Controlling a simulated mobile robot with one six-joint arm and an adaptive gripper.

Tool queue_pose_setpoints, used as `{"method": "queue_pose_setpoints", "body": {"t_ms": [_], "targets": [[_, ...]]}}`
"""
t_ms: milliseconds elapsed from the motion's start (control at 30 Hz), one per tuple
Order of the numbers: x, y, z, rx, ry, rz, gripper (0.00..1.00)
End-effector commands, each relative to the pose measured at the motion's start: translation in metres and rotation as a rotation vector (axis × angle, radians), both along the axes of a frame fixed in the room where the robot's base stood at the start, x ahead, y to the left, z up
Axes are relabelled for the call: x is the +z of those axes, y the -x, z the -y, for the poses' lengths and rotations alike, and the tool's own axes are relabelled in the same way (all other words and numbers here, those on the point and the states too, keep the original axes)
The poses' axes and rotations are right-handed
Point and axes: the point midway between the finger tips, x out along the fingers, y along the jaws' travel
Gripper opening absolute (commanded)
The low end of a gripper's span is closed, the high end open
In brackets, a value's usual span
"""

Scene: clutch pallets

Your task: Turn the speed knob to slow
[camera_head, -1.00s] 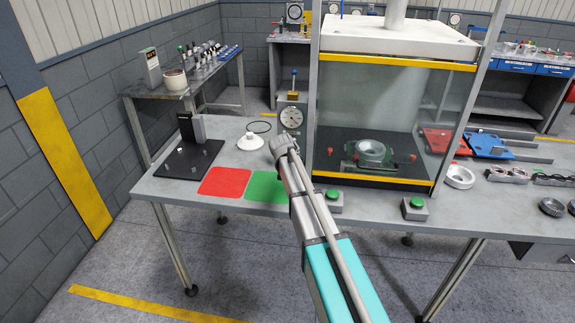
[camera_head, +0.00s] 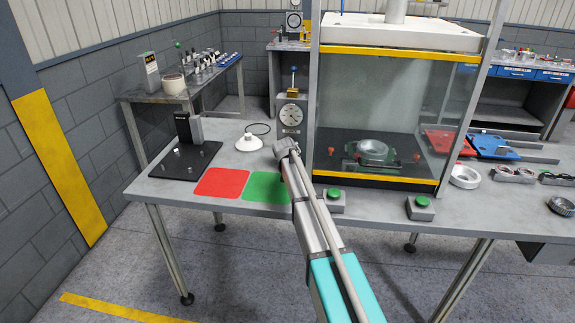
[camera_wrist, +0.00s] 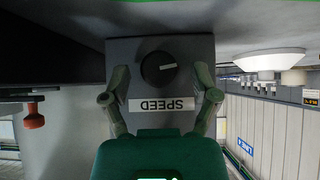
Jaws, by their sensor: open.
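The speed knob (camera_wrist: 157,67) is a dark round dial on the face of a grey box (camera_wrist: 190,46), seen upside down in the wrist view. Its white pointer line points to the right in that picture, tilted slightly up. A white label (camera_wrist: 161,104) reading SPEED, inverted, sits below the knob there. My gripper (camera_wrist: 161,74) is open, with one finger on each side of the knob and visible gaps between fingers and knob. In the head view my gripper (camera_head: 284,149) is over the bench beside the glass cabinet; the knob cannot be made out there.
A glass-fronted press cabinet (camera_head: 388,60) stands close right of my gripper. A dial gauge (camera_head: 290,115) stands behind it. A white cone-shaped part (camera_head: 248,142) and red (camera_head: 221,182) and green (camera_head: 267,187) mats lie to the left. Green buttons (camera_head: 334,194) line the bench front.

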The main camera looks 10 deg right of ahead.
Motion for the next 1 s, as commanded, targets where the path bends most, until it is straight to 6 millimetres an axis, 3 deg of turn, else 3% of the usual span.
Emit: {"method": "queue_pose_setpoints", "body": {"t_ms": [433,833,900,1000], "targets": [[-0.002,-0.003,0.0,0.001,0.001,0.0,0.76],[-0.002,-0.003,-0.001,0.002,0.001,0.0,0.02],[-0.003,-0.003,-0.011,0.005,0.002,-0.001,0.0],[-0.003,-0.003,-0.008,0.007,0.001,0.0,0.0]]}}
